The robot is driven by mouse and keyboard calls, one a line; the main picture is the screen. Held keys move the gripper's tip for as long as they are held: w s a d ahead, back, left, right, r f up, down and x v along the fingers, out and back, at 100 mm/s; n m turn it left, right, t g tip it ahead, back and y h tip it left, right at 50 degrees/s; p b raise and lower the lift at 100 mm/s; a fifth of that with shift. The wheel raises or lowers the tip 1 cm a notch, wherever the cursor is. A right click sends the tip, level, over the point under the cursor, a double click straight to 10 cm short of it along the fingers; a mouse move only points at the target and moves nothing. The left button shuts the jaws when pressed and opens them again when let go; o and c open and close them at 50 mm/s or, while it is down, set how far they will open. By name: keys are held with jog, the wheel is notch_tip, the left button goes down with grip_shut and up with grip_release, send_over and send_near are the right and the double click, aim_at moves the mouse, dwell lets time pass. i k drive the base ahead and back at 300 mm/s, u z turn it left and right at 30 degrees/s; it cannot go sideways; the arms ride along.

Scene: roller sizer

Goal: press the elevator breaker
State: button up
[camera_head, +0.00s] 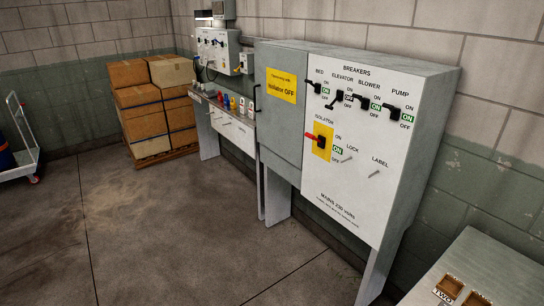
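My gripper is not in view.
The isolator (321,141) has a red handle on a yellow plate below the breakers. Lock and label pegs (374,174) stick out nearby. A grey bench (490,265) with small trays stands at the lower right. Stacked boxes (152,100) stand far left. The floor in front is clear.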

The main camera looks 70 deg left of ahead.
aim_at(329, 107)
jog(key=u, duration=2.15)
jog(key=k, duration=0.85)
jog(key=z, duration=0.05)
jog(key=i, duration=0.8)
jog(key=u, duration=0.05)
